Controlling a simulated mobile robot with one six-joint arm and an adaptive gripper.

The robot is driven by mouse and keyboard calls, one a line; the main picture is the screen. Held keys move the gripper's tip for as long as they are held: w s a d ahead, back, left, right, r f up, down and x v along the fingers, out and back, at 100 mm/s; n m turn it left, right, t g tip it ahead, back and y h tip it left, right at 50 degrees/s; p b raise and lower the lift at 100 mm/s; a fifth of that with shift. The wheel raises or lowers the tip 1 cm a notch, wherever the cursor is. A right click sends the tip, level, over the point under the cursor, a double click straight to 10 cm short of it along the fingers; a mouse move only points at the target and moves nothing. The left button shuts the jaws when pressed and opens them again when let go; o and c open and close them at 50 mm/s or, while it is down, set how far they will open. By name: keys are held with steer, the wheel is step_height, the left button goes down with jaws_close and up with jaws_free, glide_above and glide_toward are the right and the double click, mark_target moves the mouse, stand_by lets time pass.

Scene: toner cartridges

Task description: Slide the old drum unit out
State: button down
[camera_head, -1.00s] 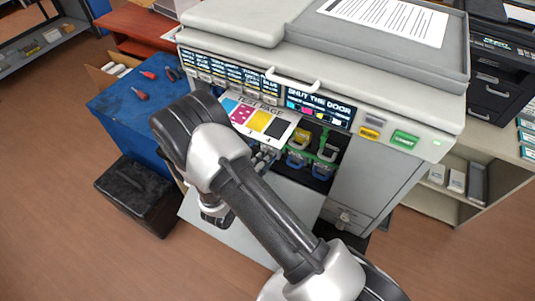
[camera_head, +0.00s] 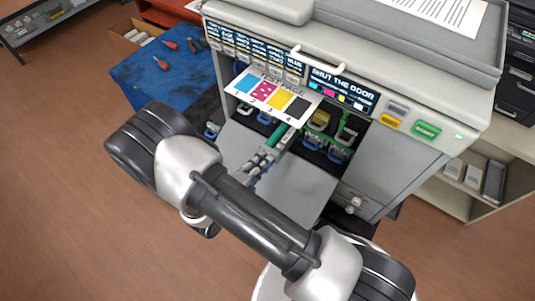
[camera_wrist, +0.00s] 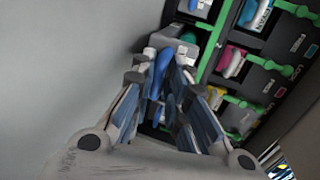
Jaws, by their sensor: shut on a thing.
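The old drum unit shows in the head view as a teal-green roller (camera_head: 281,135) sticking out of the open printer front (camera_head: 345,185). My gripper (camera_head: 268,154) is at its outer end, over the lowered front door (camera_head: 300,187). In the wrist view, my gripper (camera_wrist: 163,72) is shut on the unit's blue handle (camera_wrist: 161,68), with its grey end cap (camera_wrist: 176,45) just beyond. Part of the roller (camera_wrist: 190,37) shows behind the cap. The far end of the unit is hidden inside the printer.
A test page (camera_head: 272,94) hangs above the opening. In the wrist view, magenta (camera_wrist: 232,62) and yellow (camera_wrist: 238,118) cartridges with green levers are on the right. A blue bench (camera_head: 165,75) stands left.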

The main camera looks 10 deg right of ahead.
steer(key=f+v, duration=0.1)
steer(key=v, duration=0.5)
steer(key=shift+s+a+f, duration=0.2)
steer(key=shift+s+a, duration=0.1)
steer(key=shift+a, duration=0.05)
steer(key=c, duration=1.5)
jaws_free()
steer(key=shift+o, duration=0.2)
steer(key=shift+o, duration=1.3)
steer(key=p+v, duration=0.2)
steer(key=v, duration=0.4)
steer(key=shift+s+a, duration=0.3)
steer(key=shift+r, duration=0.2)
